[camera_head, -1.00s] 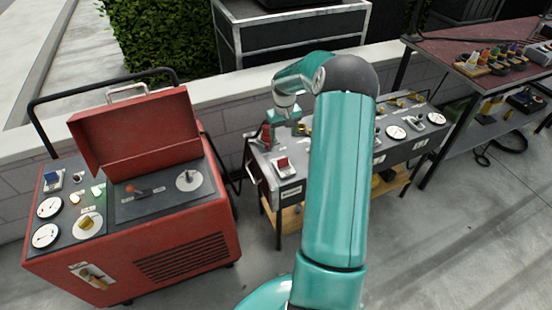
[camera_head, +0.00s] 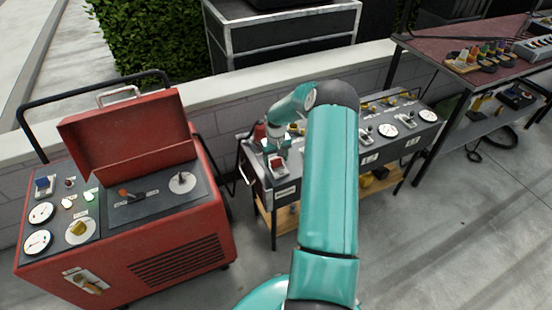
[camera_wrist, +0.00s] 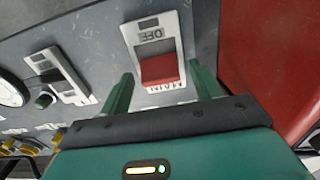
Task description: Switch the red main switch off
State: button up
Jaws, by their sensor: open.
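The red main switch (camera_wrist: 160,70) is a red rocker on a white plate. In the wrist view, OFF is printed on the plate beyond the rocker and MAIN on the side nearer my gripper. In the head view the switch (camera_head: 277,162) is at the left end of the grey panel bench (camera_head: 284,187). My gripper (camera_wrist: 161,75) is open, with one green finger on each side of the rocker. I cannot tell whether the fingers touch it. In the head view my gripper (camera_head: 276,148) is right at the switch and partly hides it.
A red generator cabinet (camera_head: 160,250) with a raised lid stands left of the bench. Dials and other switches fill the bench panel. A red-topped table (camera_head: 455,40) is at the right. A red surface (camera_wrist: 270,60) is close to the right finger.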

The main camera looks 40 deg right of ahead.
jog(key=c, duration=1)
